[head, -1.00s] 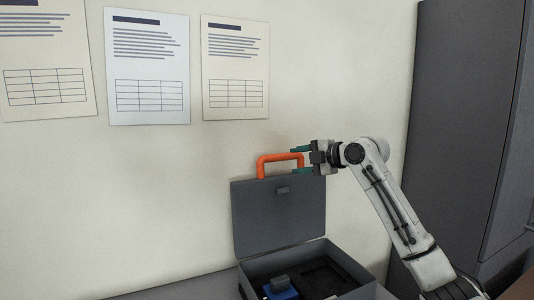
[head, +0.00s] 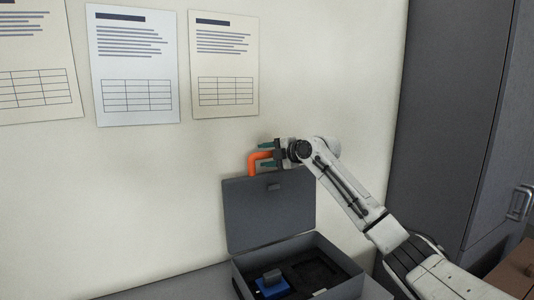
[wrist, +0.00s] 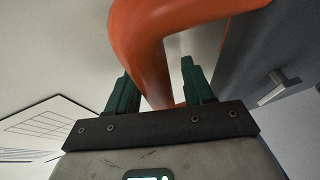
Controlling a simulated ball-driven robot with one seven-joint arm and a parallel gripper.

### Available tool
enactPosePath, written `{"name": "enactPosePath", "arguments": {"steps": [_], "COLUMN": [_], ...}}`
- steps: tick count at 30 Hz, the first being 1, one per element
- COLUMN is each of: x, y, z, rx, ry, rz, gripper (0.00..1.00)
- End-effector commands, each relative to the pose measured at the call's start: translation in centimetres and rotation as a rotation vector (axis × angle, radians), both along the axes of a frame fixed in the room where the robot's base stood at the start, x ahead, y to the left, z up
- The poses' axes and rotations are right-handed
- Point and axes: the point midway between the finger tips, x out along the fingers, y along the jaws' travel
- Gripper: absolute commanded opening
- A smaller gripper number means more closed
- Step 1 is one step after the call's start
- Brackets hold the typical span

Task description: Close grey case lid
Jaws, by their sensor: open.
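The grey case stands open on the table. Its lid (head: 268,217) is raised nearly upright, with an orange handle (head: 252,163) on its top edge and a small latch (head: 274,187) below it. My gripper (head: 265,155) is at the right part of the handle, with its teal fingers pointing left. In the wrist view the handle (wrist: 150,50) passes close between the two open fingers (wrist: 158,80), and the lid (wrist: 275,40) with its latch (wrist: 277,88) lies to the right. The arm hides the handle's right end in the head view.
The case base (head: 345,283) holds a blue item (head: 272,287) and dark foam (head: 312,272). A pale wall with several paper sheets (head: 225,65) is behind. A tall dark cabinet (head: 445,110) stands at the right.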

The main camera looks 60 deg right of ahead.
Motion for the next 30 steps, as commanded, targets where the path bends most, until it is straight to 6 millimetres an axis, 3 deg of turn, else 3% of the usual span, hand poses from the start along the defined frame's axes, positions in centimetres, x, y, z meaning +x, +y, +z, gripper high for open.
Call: {"name": "enactPosePath", "arguments": {"steps": [7, 23, 30], "x": [0.08, 0.06, 0.06], "y": [-0.01, 0.01, 0.0], "z": [-0.05, -0.08, -0.12], "rx": [0.0, 0.0, 0.0], "ry": [0.0, 0.001, 0.002], "rz": [0.0, 0.0, 0.0], "gripper": [0.52, 0.02, 0.0]}}
